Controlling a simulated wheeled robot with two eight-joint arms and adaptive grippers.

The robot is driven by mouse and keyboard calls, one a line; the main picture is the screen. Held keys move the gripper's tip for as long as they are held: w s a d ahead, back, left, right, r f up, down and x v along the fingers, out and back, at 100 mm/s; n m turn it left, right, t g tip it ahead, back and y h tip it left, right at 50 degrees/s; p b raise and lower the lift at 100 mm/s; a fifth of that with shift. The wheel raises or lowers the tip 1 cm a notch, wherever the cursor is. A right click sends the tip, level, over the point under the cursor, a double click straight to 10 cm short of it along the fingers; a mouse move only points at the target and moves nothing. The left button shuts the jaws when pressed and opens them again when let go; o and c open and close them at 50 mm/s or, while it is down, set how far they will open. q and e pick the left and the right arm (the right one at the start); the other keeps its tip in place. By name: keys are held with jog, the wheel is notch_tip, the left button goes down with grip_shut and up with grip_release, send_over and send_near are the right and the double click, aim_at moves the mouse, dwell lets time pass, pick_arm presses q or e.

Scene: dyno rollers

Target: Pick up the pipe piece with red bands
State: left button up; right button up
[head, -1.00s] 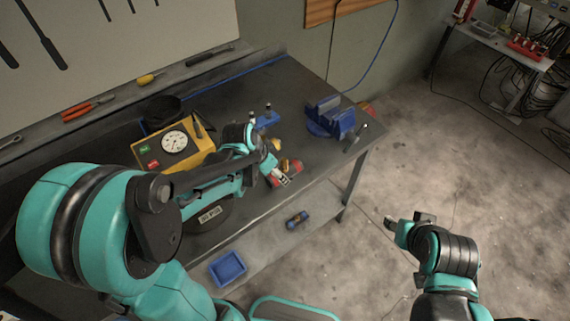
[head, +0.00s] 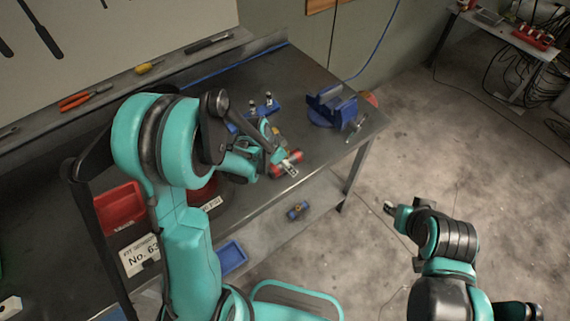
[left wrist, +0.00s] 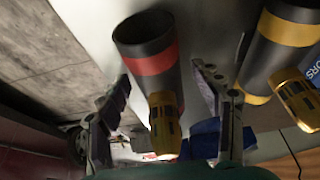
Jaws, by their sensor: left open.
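The pipe piece with a red band (left wrist: 150,58) is a dark, hollow tube with a yellow fitting, seen close up in the left wrist view. My left gripper (left wrist: 166,95) is open, with one finger on each side of this pipe. I cannot tell whether either finger touches it. In the head view, red parts (head: 280,170) show beside my left gripper (head: 288,163) near the bench's front edge, and the arm hides much of the area. My right gripper (head: 391,207) is over the floor, away from the bench, too small to read.
A similar pipe with yellow bands (left wrist: 276,45) lies close to the right finger in the left wrist view. A blue vise (head: 331,106) stands at the bench's right end. A red bin (head: 119,206) is at left. A blue tray (head: 231,257) sits lower down.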

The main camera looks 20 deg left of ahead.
pick_arm(q)
grip_shut()
jog(key=shift+r, duration=0.15)
